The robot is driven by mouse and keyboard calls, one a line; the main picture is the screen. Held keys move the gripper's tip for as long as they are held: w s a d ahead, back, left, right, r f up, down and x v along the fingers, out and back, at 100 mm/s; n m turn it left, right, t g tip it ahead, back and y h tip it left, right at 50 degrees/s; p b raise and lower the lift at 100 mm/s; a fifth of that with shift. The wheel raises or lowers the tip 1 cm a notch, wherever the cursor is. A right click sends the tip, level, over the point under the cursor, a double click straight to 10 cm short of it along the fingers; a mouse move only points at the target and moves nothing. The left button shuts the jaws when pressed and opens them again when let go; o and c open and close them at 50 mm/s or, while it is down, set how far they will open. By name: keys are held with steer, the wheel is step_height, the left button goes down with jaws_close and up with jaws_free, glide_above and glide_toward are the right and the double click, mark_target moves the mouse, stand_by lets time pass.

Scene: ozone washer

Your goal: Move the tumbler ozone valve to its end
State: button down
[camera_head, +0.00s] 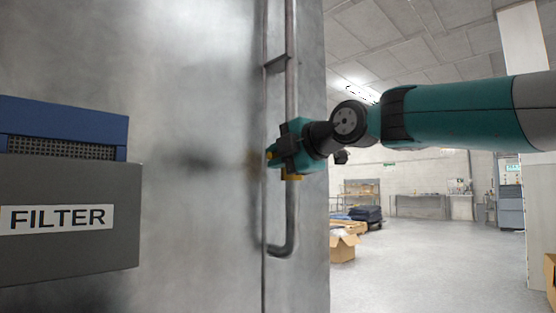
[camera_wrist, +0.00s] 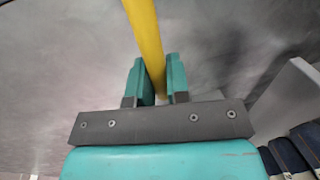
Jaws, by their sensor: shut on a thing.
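The valve's lever shows as a yellow bar (camera_wrist: 146,40) in the wrist view, running from the top edge down between my fingers. My gripper (camera_wrist: 158,78) has its two teal fingers on either side of this bar and is shut on it. In the head view my gripper (camera_head: 274,156) is at the vertical metal pipe on the steel cabinet. Only a small yellow piece (camera_head: 292,178) shows just below it there. The valve body and most of the lever are hidden behind my gripper in the head view.
The steel cabinet wall (camera_head: 200,70) stands close behind the pipe (camera_head: 291,220). A grey box labelled FILTER (camera_head: 65,255) with a blue unit (camera_head: 60,118) on top is at the left. Open floor (camera_head: 430,250) and a cardboard box (camera_head: 343,246) lie to the right.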

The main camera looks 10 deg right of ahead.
steer(key=c, duration=1.1)
jaws_free()
steer(key=v, duration=1.7)
steer(key=shift+s+b, duration=0.15)
steer(key=shift+b, duration=0.15)
steer(key=shift+d, duration=0.1)
